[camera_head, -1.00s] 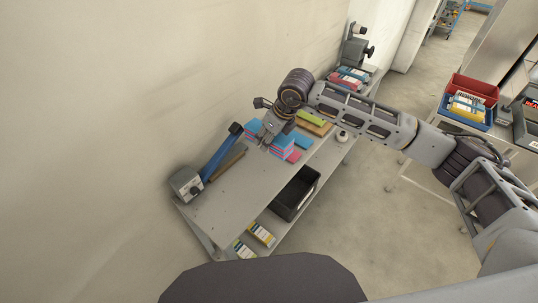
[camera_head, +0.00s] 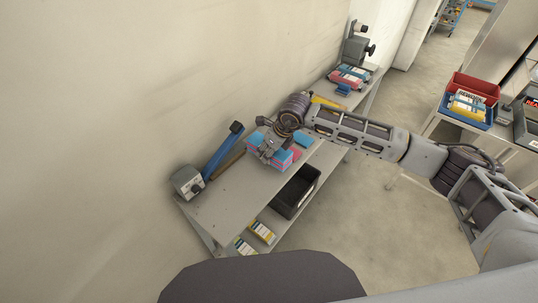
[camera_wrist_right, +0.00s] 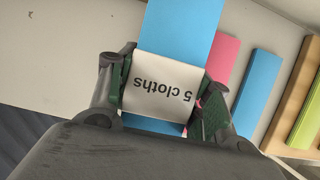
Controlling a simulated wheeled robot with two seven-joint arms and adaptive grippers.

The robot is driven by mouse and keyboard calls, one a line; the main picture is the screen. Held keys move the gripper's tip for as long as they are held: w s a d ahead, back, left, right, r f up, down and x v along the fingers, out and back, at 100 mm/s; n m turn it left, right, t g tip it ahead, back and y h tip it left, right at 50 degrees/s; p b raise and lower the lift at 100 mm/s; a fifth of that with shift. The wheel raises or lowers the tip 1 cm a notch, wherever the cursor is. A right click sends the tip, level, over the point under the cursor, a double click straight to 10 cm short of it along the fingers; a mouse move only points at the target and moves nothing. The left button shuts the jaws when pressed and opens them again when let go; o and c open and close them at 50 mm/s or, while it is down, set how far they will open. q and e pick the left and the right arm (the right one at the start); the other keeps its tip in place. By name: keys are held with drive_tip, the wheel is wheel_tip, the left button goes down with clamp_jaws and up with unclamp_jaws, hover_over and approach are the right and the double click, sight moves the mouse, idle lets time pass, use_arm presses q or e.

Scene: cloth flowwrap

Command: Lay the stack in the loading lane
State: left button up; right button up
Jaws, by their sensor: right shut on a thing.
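The cloth stack is blue and pink in the head view (camera_head: 254,161), and in the wrist view it shows a blue top (camera_wrist_right: 180,30) and a white band printed "5 cloths" (camera_wrist_right: 165,88). My right gripper (camera_head: 265,153) is shut on it, with one finger on each side of the band (camera_wrist_right: 163,92). The stack is at the bench (camera_head: 225,205); I cannot tell whether it touches the top. I cannot tell which part of the bench is the loading lane. My left gripper is not in view.
Right of the stack in the wrist view lie a pink piece (camera_wrist_right: 223,58), a blue piece (camera_wrist_right: 258,90) and a wooden tray (camera_wrist_right: 291,95) with a green piece (camera_wrist_right: 307,118). A blue arm on a grey box (camera_head: 187,182) and a brown strip (camera_head: 228,164) are at left. A black bin (camera_head: 294,191) sits below.

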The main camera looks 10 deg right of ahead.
sight(269, 162)
drive_tip(key=shift+f, duration=1.4)
drive_tip(key=shift+f, duration=0.15)
drive_tip(key=o, duration=1)
drive_tip(key=b+v, duration=0.1)
drive_tip(key=v, duration=1.1)
